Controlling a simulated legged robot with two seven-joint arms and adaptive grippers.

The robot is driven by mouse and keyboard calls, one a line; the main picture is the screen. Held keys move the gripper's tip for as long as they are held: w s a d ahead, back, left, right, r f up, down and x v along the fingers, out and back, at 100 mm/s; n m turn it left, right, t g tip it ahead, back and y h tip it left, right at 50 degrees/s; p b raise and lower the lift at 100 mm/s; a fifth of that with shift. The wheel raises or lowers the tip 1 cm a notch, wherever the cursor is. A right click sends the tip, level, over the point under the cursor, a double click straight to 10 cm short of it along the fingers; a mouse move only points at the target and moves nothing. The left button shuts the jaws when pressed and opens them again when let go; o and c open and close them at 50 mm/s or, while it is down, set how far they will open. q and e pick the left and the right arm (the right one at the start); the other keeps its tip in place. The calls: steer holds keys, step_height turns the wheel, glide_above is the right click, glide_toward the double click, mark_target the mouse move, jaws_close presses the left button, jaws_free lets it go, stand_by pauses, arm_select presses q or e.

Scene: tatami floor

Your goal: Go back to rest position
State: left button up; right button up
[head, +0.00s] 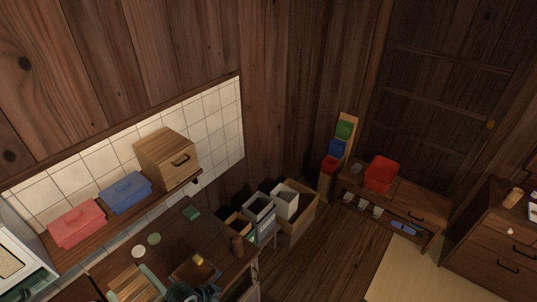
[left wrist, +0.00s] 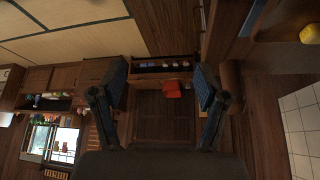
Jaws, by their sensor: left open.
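My left gripper (left wrist: 160,82) shows in the left wrist view with its two dark, blue-padded fingers spread wide. Nothing is between the fingers; far beyond them are the floor and a red bin (left wrist: 172,88). In the head view a dark mechanical part shows at the bottom edge in front of the wooden table (head: 170,240); I cannot tell which part it is. My right gripper is not in view.
A yellow item (head: 198,260) sits on a board on the table. A low bench (head: 400,207) bears the red bin (head: 381,174). Floor (head: 345,255) is clear between.

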arm_select(q)
steer(key=s+a+f+n+y, duration=0.2)
steer(key=s+a+n, duration=0.15)
steer(key=s, duration=0.45)
steer(key=s+a+f+n+y, duration=0.1)
steer(key=s+a+n+y, duration=0.1)
steer(key=s+n, duration=0.35)
steer(key=s+f+m+g+b, duration=0.1)
steer(key=s+f, duration=0.2)
steer(key=f, duration=1.2)
steer(key=s+f+b, duration=0.1)
steer(key=s+f, duration=0.1)
steer(key=f, duration=1.4)
steer(key=s+a+f+b, duration=0.1)
steer(key=s+f, duration=0.6)
steer(key=s, duration=0.1)
steer(key=s+a+f+g, duration=0.1)
steer(key=s+a+f, duration=0.1)
steer(key=s+f, duration=0.6)
steer(key=shift+s+a+f+y+b, duration=0.25)
steer(key=shift+s+a+y+b, duration=0.05)
steer(key=shift+s+b, duration=0.1)
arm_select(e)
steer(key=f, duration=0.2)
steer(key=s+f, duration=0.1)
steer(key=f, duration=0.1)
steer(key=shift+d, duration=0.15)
